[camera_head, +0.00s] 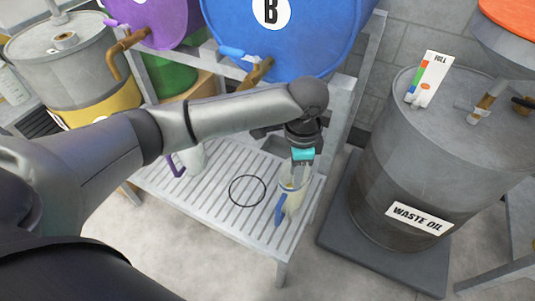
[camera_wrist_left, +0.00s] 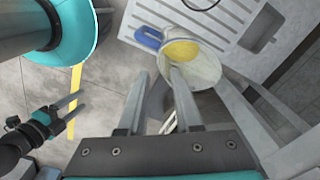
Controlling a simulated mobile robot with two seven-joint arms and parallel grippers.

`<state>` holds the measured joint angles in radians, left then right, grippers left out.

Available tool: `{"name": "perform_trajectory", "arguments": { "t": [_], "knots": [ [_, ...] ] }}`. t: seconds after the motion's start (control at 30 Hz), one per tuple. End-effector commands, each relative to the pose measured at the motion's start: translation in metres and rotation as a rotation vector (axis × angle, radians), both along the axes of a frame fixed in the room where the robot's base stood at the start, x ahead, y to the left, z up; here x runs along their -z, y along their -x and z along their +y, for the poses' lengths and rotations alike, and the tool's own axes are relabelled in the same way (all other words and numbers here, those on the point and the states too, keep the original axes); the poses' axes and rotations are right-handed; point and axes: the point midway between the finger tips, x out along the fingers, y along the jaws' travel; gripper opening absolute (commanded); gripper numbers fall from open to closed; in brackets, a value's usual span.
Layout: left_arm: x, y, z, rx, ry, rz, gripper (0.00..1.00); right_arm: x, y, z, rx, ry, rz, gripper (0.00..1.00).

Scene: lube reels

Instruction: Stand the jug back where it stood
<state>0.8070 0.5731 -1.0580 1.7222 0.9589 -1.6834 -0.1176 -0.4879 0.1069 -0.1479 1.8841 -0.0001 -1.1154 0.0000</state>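The pale jug (camera_head: 293,200) with a blue handle stands near the front right corner of the slatted stand. Yellow shows inside it in the left wrist view (camera_wrist_left: 181,50). A thin dark ring (camera_head: 247,190) is marked on the slats to its left, and the ring is empty. My left gripper (camera_head: 300,172) is right above the jug. In the left wrist view its two fingers (camera_wrist_left: 158,78) are apart with nothing between them. The right finger overlaps the jug's rim; I cannot tell whether they touch. My right gripper (camera_wrist_left: 72,106) shows at the left of that view, fingers apart and empty.
A second jug (camera_head: 193,158) with a purple handle stands on the slatted stand (camera_head: 215,210), further left. The blue drum B (camera_head: 290,50) and its tap hang over the back. The waste oil drum (camera_head: 400,165) stands to the right, with a label card on top.

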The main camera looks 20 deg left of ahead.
Motion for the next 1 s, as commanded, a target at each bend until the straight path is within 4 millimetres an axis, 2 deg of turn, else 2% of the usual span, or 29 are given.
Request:
{"name": "perform_trajectory", "arguments": {
  "t": [0.17,0.4,0.57,0.67,0.77,0.9,1.0],
  "knots": [
    [0.014,0.009,-0.022,-0.012,0.068,-0.023,0.33,0.0,0.0,0.0,0.0,0.0,-0.001,0.61],
    [0.042,0.028,-0.072,-0.129,0.266,-0.114,0.33,0.0,0.0,0.0,0.0,0.0,-0.001,0.61],
    [0.06,0.04,-0.082,-0.282,0.365,-0.176,0.33,0.0,0.0,0.0,0.0,0.0,0.0,0.61],
    [0.079,0.05,-0.073,-0.403,0.385,-0.201,0.33,0.0,0.0,0.0,0.0,0.0,0.0,0.61],
    [0.104,0.067,-0.055,-0.53,0.371,-0.215,0.33,0.0,0.0,0.0,0.0,0.0,0.0,0.61],
    [0.141,0.102,-0.018,-0.696,0.303,-0.227,0.33,0.0,0.0,0.0,0.0,0.0,0.0,0.61],
    [0.162,0.13,0.008,-0.783,0.241,-0.234,0.33,0.0,0.0,0.0,0.0,-0.001,0.0,0.61]
  ]
}}
